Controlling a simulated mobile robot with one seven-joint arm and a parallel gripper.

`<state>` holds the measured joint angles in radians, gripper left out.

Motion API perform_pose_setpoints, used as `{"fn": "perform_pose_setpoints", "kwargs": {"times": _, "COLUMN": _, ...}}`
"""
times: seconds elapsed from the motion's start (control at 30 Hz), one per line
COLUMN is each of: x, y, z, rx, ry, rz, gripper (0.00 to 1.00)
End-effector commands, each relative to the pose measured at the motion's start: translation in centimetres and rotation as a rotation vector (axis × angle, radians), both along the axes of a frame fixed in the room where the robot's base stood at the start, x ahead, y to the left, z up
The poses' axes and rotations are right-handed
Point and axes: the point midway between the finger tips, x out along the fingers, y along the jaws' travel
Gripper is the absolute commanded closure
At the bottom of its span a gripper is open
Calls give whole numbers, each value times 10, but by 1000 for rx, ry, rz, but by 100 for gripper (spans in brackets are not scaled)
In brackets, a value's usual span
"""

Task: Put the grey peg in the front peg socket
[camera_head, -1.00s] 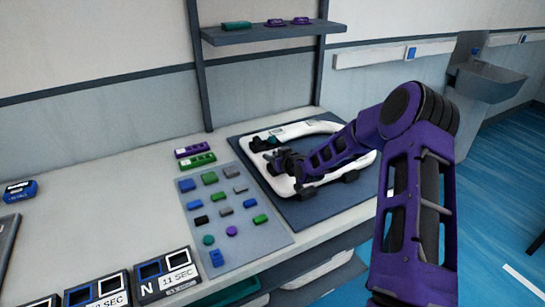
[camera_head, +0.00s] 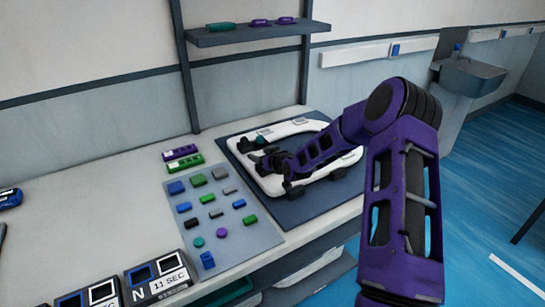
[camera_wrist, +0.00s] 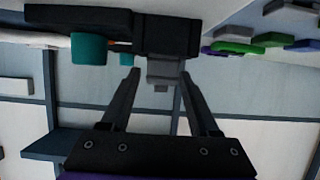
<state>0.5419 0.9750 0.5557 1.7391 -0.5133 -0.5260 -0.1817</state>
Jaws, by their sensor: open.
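My gripper (camera_head: 274,160) is over the white ring-shaped toilet seat part (camera_head: 268,186) in the head view. In the wrist view my gripper (camera_wrist: 158,80) has its two fingers apart. A small grey piece (camera_wrist: 165,74), which looks like the grey peg, lies between the fingertips, against a black block (camera_wrist: 166,36) that looks like a peg socket. There are gaps between it and the fingers. How deep it sits in the block cannot be told. A teal piece (camera_wrist: 88,48) is beside the block. In the head view the arm hides the grey piece.
A grey mat (camera_head: 262,238) with several coloured pieces lies left of the dark board (camera_head: 303,212) under the white part. Purple (camera_head: 180,152) and green (camera_head: 184,164) holders stand behind the mat. A shelf (camera_head: 250,33) hangs above. The counter's left side has free room.

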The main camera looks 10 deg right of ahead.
Motion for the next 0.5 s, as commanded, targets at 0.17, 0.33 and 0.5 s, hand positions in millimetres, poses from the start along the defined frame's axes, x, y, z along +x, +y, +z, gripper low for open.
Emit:
{"fn": "perform_pose_setpoints", "kwargs": {"times": 0.17, "x": -36, "y": -13, "z": 18, "rx": -4, "ry": -1, "rz": -2, "gripper": 38}}
{"fn": "perform_pose_setpoints", "kwargs": {"times": 0.33, "x": -70, "y": -24, "z": 32, "rx": -3, "ry": 0, "rz": -2, "gripper": 38}}
{"fn": "perform_pose_setpoints", "kwargs": {"times": 0.5, "x": -94, "y": -32, "z": 41, "rx": -1, "ry": 0, "rz": -2, "gripper": 38}}
